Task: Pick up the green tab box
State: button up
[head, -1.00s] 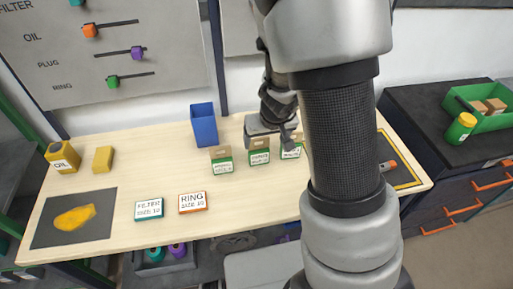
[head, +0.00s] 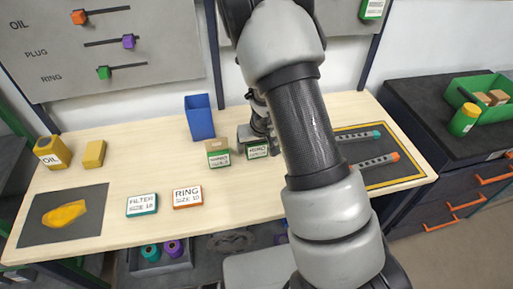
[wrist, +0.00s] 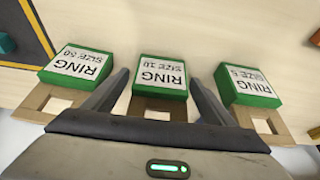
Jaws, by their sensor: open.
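Three green boxes with brown cardboard tabs stand in a row in the wrist view: a left one (wrist: 75,65) reading RING SIZE 30, a middle one (wrist: 160,75) reading RING SIZE 10, and a right one (wrist: 247,86) that seems to read SIZE 5. My gripper (wrist: 160,88) is open, one finger on each side of the middle box's tab. I cannot tell whether the fingers touch it. In the head view, the left green box (head: 218,157) and middle green box (head: 257,151) show beside my gripper; my arm hides the third.
A blue bin (head: 199,118) stands behind the boxes. A FILTER box (head: 142,205) and an orange-edged RING box (head: 187,197) lie nearer the front of the table. A yellow-bordered mat (head: 378,178) with two bars lies to the right.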

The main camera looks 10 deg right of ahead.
jog(key=shift+f, duration=0.1)
jog(key=c, duration=1.2)
notch_tip(320, 180, up, 10)
jog(key=p, duration=0.5)
jog(key=shift+p, duration=0.4)
jog(key=shift+c, duration=0.2)
